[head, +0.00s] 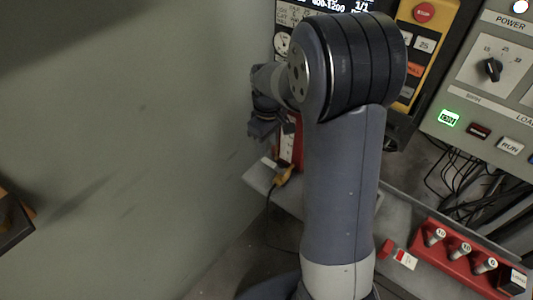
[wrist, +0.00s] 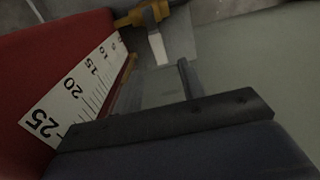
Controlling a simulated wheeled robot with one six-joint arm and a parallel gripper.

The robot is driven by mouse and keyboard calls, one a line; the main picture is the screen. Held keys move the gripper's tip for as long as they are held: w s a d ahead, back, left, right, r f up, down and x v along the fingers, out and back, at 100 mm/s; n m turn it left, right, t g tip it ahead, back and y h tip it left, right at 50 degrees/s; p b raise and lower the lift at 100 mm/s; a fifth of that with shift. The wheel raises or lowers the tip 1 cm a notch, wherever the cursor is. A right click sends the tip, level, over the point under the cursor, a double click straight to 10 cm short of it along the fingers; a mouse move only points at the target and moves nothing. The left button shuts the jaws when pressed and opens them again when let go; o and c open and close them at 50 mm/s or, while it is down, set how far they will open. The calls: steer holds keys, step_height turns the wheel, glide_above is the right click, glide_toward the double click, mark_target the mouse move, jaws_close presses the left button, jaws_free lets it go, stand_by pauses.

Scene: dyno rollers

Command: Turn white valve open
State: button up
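The white valve handle (wrist: 157,48) shows in the wrist view as a short pale lever on a yellow fitting (wrist: 146,15). It lies just beyond my fingertips, between their lines; I cannot tell whether they touch it. In the head view a small white piece (head: 269,162) sits beside the yellow fitting (head: 283,177) on the grey ledge. My gripper (wrist: 157,64) appears open, with a gap between its fingers. In the head view my gripper (head: 266,130) is above the fitting, partly hidden by my arm.
A red gauge with a white scale (wrist: 70,95) stands close on the left in the wrist view. Control panels (head: 490,70) and a red rack (head: 455,255) are to the right in the head view. A plain wall (head: 130,150) is left.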

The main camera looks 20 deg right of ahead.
mark_target(268, 161)
step_height(268, 161, down, 6)
steer(key=shift+f, duration=0.1)
steer(key=shift+c, duration=0.2)
jaws_close()
stand_by(0.3)
